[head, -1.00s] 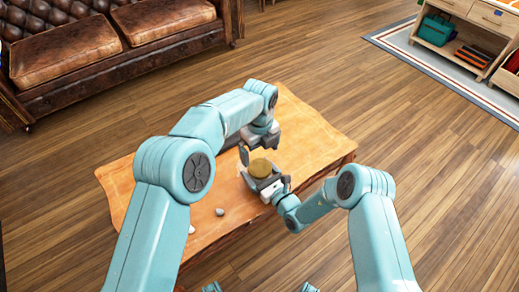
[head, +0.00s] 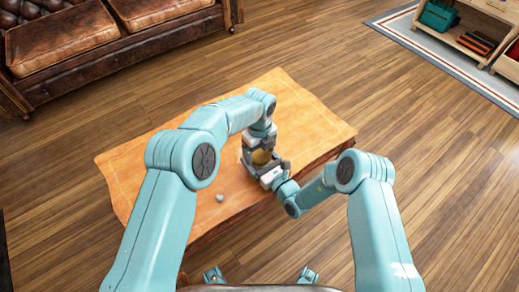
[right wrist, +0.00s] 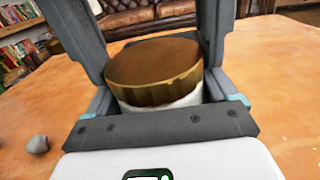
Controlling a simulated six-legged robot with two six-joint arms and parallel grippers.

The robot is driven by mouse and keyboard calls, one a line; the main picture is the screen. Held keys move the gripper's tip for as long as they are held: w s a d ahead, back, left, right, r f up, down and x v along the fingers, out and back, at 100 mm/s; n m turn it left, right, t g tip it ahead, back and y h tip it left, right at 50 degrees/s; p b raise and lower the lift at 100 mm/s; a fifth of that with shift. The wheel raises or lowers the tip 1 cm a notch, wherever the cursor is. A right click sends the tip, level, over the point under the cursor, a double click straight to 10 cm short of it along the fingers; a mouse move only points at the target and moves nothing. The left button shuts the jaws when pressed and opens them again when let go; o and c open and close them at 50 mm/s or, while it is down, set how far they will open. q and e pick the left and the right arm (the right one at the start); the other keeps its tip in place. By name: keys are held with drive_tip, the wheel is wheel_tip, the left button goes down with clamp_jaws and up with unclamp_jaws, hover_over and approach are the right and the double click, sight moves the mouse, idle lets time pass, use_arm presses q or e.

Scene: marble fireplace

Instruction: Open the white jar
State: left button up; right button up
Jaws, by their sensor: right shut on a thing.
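The white jar has a ribbed gold-brown lid (right wrist: 155,68), and its white body (right wrist: 178,101) shows in a narrow band below the lid in the right wrist view. The lid (head: 261,157) also shows in the head view, above the table. The lid is on the jar. My right gripper (head: 268,174) is shut on the jar body. My left gripper (head: 260,149) is over the jar from above, open, with its fingers on either side of the lid. In the right wrist view gaps show beside the lid.
The orange-topped wooden table (head: 160,165) lies below both arms. A small grey stone (head: 220,198) lies on it, left of the jar. A brown leather sofa (head: 75,40) stands beyond, and a shelf (head: 480,45) is at upper right.

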use_arm(q)
drive_tip(key=n, duration=0.6)
drive_tip(key=shift+n, duration=0.4)
drive_tip(key=o, duration=1)
